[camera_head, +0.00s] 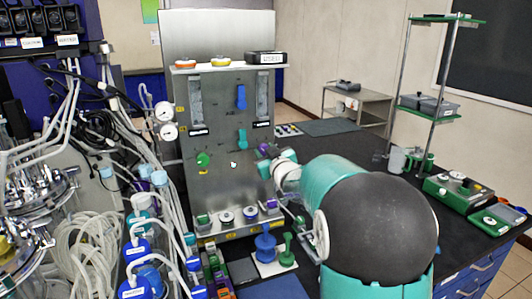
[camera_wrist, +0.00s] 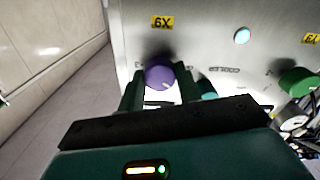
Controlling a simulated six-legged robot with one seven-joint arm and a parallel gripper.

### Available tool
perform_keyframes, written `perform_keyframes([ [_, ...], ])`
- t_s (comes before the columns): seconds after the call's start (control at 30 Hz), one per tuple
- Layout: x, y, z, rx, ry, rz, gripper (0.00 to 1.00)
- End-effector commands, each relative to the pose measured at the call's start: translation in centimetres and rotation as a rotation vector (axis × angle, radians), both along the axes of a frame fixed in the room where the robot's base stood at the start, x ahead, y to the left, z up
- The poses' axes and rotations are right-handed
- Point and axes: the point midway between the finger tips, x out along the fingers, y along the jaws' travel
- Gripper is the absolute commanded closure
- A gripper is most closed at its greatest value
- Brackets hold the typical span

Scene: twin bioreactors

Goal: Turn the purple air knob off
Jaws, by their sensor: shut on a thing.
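The purple air knob (camera_wrist: 158,75) is on the grey metal panel (camera_wrist: 205,25) in the wrist view, below a yellow label. My gripper (camera_wrist: 160,88) has one dark green finger on each side of the knob and is shut on it. A pale line shows on the knob's face near its lower edge. In the head view the purple knob (camera_head: 263,149) shows as a small patch at the right edge of the panel, partly hidden by my gripper (camera_head: 268,160). My teal and black arm reaches to it from the lower right.
A green knob (camera_head: 203,159) is on the panel's left side; blue (camera_head: 241,97) and teal (camera_head: 242,136) handles are in its middle. Small knobs line the ledge below. Tubing and bottles crowd the left. The dark bench (camera_head: 345,150) behind my arm is mostly clear.

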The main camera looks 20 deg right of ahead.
Motion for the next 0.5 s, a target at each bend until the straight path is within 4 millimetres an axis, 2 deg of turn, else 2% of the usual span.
perform_keyframes([
  [0.5, 0.01, 0.07, -0.03, -0.472, 0.002, 0.0, 0.89],
])
